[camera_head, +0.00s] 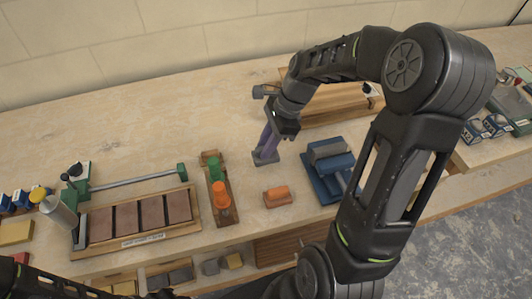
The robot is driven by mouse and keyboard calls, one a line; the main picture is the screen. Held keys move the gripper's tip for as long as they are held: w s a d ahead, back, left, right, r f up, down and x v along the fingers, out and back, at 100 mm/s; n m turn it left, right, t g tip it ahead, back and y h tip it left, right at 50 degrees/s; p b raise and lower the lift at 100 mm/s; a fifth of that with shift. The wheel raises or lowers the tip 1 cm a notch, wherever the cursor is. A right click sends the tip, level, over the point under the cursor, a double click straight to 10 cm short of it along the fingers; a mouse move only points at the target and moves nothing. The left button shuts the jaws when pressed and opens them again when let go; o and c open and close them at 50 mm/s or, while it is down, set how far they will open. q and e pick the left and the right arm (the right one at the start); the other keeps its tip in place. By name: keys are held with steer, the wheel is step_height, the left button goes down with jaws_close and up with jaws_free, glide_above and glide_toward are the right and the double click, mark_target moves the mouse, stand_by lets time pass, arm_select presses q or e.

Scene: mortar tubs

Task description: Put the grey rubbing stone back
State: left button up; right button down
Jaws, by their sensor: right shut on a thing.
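I cannot tell for sure which grey piece is the rubbing stone. My left gripper is not in view.
A wooden rack (222,216) holds a green and an orange piece. A small orange block (277,193) lies right of it. A wooden tray (150,238) with brown slabs stands left. A long wooden board (325,108) lies behind my right gripper. The bench's back left is clear.

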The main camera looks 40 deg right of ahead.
steer(key=shift+f, duration=1.8)
steer(key=shift+f, duration=0.15)
steer(key=c, duration=1.3)
jaws_free()
steer(key=v, duration=1.2)
steer(key=shift+b, duration=0.3)
